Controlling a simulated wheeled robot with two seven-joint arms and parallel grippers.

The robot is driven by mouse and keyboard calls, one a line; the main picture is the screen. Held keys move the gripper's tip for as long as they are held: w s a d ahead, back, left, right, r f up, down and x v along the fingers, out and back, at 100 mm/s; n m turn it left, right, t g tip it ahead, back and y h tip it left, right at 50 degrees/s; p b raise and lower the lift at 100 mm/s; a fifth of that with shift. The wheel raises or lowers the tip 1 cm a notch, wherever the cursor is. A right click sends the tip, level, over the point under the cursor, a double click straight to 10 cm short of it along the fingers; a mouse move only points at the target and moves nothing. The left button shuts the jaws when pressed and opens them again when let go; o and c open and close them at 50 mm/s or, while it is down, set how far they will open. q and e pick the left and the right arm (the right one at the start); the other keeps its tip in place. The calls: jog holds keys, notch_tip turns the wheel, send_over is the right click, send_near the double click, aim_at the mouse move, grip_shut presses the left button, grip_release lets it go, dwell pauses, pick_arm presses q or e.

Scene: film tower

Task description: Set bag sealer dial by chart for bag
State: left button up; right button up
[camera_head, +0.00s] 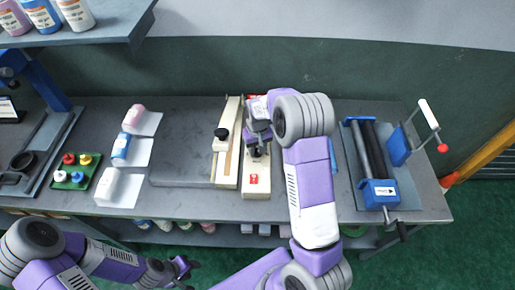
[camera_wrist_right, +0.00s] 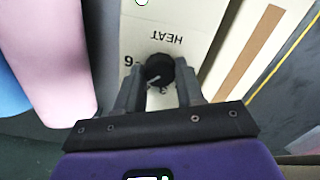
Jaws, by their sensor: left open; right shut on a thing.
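The bag sealer has a cream body (camera_head: 257,189) with a red mark near its front end, and a long arm (camera_head: 228,165) with a black knob beside it. Its black dial (camera_wrist_right: 158,68) shows in the right wrist view under the upside-down word HEAT, with a 6 to its left and a partly hidden figure below. My right gripper (camera_head: 257,147) reaches down onto the sealer and is shut on the dial; the fingers hide part of the scale. My left gripper (camera_head: 183,268) is open and empty in front of the table. I cannot make out a chart.
Pink, blue and white bottles (camera_head: 121,148) lie on white cards at the left. A green tray (camera_head: 75,171) holds several coloured caps. A blue roller machine (camera_head: 378,190) with a crank stands at the right. A shelf (camera_head: 90,33) overhangs the upper left.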

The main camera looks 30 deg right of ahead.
jog(key=shift+m, duration=0.7)
jog(key=o, duration=1)
jog(key=shift+o, duration=0.2)
jog(key=shift+r, duration=0.1)
notch_tip(320, 180, up, 8)
jog(key=shift+f+p, duration=0.25)
jog(key=shift+p, duration=0.15)
